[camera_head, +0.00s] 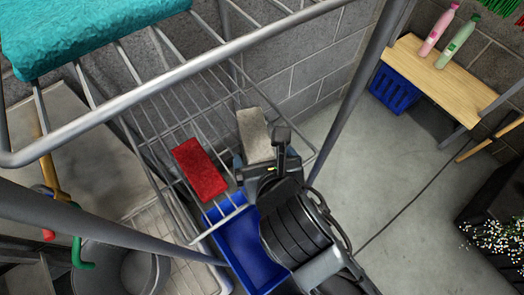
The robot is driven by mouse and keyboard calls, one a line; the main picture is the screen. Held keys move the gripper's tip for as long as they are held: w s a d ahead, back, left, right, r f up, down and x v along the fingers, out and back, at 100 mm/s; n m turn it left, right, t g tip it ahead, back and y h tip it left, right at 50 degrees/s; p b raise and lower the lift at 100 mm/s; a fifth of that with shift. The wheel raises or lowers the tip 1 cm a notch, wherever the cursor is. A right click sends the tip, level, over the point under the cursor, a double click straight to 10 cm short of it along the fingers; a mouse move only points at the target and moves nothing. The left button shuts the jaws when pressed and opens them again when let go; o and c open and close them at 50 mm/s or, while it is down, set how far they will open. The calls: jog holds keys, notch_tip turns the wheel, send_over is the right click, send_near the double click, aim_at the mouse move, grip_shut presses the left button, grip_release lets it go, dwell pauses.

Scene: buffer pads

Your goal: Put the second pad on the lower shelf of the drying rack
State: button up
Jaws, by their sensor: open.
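The drying rack (160,95) is a grey wire frame with an upper and a lower shelf (165,130). A red pad (200,168) lies on the lower shelf, left of my gripper. A grey-beige pad (254,130) is at the right end of the lower shelf, tilted in the picture. My gripper (262,160) is open at the pad's near end, with one finger on each side of it. I cannot tell whether the fingers touch it. My arm hides part of the rack's right end.
A teal towel (80,30) lies on the upper shelf. A blue tray (245,245) is below my gripper, and a grey bucket (125,270) is at lower left. Rack posts stand close to my arm.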

jog(key=v, duration=0.9)
jog(key=shift+s+r, duration=0.2)
jog(key=shift+s, duration=0.1)
jog(key=shift+d, duration=0.2)
jog(key=s+d+f+m+t+y, duration=0.1)
jog(key=s+d+m, duration=0.4)
jog(key=m, duration=0.4)
jog(key=s+d+f+m+t, duration=0.1)
jog(key=s+d+f+m, duration=0.15)
jog(key=d+m, duration=0.55)
jog(key=s+d+r+m+t+h, duration=0.1)
jog(key=s+r+m, duration=0.3)
jog(key=m, duration=0.6)
jog(key=s+d+r+m+t+h, duration=0.1)
jog(key=s+d+r+m+h, duration=0.1)
jog(key=s+d+r+m, duration=0.2)
jog(key=shift+s+d+m+t, duration=0.35)
jog(key=shift+s+m, duration=1.5)
jog(key=shift+m, duration=1.75)
jog(key=shift+a+f, duration=0.1)
